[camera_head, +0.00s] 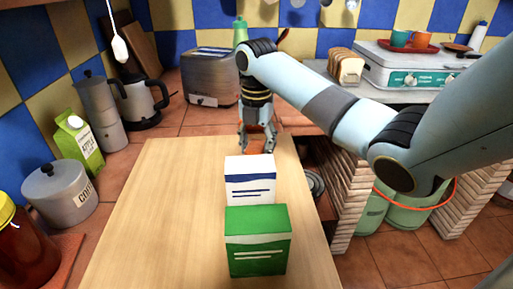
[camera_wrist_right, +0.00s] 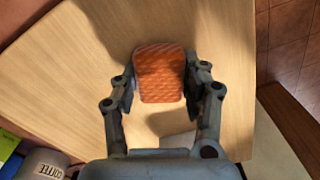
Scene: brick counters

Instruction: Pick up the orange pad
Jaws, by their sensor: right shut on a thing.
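The orange pad (camera_wrist_right: 160,70) is a rounded, textured block, seen in the right wrist view between the two fingers of my right gripper (camera_wrist_right: 160,82). The fingers touch its left and right sides, so the gripper is shut on it. In the head view my right gripper (camera_head: 257,142) points down over the far end of the wooden board (camera_head: 150,215), behind the white and blue box. The pad is mostly hidden there. I cannot tell whether it touches the board. My left gripper is in neither view.
A white and blue box (camera_head: 250,180) and a green box (camera_head: 257,240) stand on the board nearer me. A toaster (camera_head: 209,78) stands behind. The board's left part is clear.

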